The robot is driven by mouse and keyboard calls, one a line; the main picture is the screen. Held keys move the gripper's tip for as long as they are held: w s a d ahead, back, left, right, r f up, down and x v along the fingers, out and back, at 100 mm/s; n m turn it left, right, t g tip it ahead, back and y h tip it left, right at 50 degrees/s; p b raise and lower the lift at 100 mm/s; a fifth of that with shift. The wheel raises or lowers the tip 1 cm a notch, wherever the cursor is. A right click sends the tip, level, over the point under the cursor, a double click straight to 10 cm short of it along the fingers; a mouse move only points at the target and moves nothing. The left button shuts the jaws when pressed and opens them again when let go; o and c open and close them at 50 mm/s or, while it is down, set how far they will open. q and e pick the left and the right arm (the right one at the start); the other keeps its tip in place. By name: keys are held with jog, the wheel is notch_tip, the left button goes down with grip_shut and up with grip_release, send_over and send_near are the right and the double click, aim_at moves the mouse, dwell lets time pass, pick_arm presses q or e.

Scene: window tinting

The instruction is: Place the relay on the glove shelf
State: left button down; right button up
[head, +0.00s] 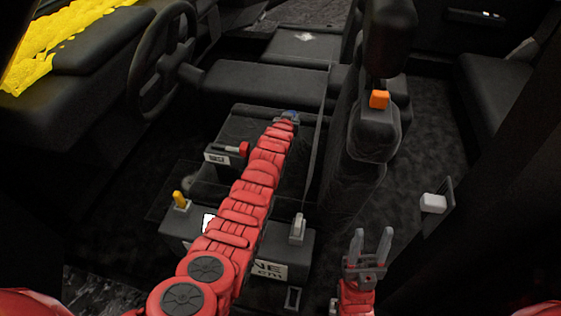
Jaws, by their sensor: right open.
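My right gripper (374,240) is low in the head view, right of centre, with two grey fingers apart and nothing between them. My red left arm reaches from the bottom edge up over the console. My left gripper (287,122) is at its far end, small and mostly hidden by the arm. A small blue piece (292,114) shows right at that tip; I cannot tell if it is held or if it is the relay. I cannot single out the glove shelf with certainty; a dark open console compartment (240,125) lies around the arm's far end.
A steering wheel (160,60) is at upper left. A yellow-topped piece (181,200), a red-knobbed lever (243,149) and a grey upright piece (298,228) stand around the console. An orange block (379,99) is on the seat side. A white block (433,203) is at right.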

pick_arm(q)
jog(key=shift+s+a+r, duration=0.1)
jog(key=shift+s+a, duration=0.1)
jog(key=shift+s, duration=0.15)
jog(key=s+a, duration=0.1)
jog(key=s, duration=0.3)
jog(key=s+a, duration=0.2)
jog(key=s, duration=0.2)
jog(key=s+a+f, duration=0.1)
jog(key=s+a, duration=0.1)
jog(key=s, duration=0.3)
jog(key=shift+s+a+f, duration=0.1)
jog(key=shift+s+f, duration=0.1)
jog(key=shift+s, duration=0.25)
jog(key=shift+s+f, duration=0.2)
jog(key=shift+f, duration=0.15)
notch_tip(320, 180, down, 3)
jog(key=shift+w+r, duration=0.1)
jog(key=c, duration=0.6)
grip_release()
